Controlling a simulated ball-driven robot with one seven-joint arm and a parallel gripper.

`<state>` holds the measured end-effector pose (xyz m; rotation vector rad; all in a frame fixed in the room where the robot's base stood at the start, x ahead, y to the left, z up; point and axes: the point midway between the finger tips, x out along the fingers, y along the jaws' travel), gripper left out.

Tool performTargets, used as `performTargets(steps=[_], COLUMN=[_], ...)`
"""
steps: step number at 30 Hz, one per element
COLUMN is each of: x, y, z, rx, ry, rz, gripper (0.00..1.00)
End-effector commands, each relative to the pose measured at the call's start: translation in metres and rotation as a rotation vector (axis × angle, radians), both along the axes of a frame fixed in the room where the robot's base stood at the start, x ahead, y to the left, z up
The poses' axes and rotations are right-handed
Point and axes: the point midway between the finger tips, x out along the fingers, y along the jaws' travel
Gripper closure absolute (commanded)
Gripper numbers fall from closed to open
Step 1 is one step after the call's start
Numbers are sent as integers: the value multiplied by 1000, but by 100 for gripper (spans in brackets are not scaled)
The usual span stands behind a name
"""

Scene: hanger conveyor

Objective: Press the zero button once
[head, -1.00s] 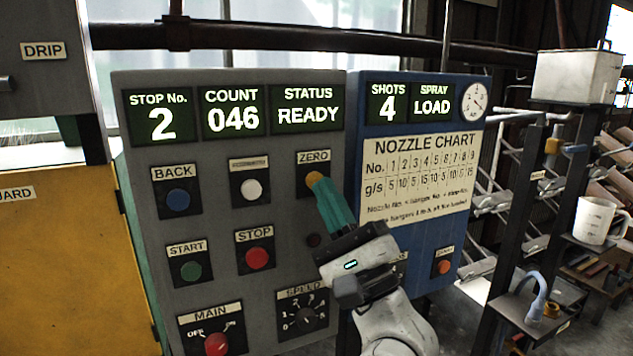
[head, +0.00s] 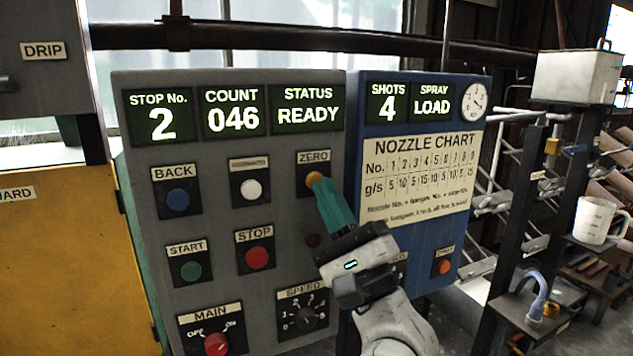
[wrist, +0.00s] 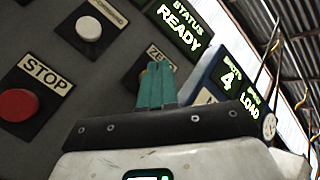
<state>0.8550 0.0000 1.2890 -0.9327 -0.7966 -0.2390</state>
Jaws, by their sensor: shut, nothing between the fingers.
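The zero button (head: 314,179) is a small orange-yellow button under the ZERO label on the grey control panel (head: 225,260). My gripper (head: 322,186) is shut and empty, its teal fingers pointing up at the button. The fingertips overlap the lower right of the button in the head view; I cannot tell whether they touch it. In the wrist view the shut fingers (wrist: 156,70) cover most of the zero button and part of its plate. The count display (head: 232,119) reads 046, the stop number 2 and the status READY.
A white button (head: 252,189) sits left of ZERO, and the red stop button (head: 257,257) is below it. The blue panel (head: 400,240) stands close on the right, partly behind my arm.

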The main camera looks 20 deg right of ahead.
Motion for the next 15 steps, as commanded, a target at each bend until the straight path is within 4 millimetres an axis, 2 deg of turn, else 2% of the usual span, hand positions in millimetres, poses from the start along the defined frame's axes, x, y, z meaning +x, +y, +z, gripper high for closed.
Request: performTargets(steps=[15], x=[8], y=[0], z=[1], rx=[-1], ry=[0], rz=[-1], gripper=[100])
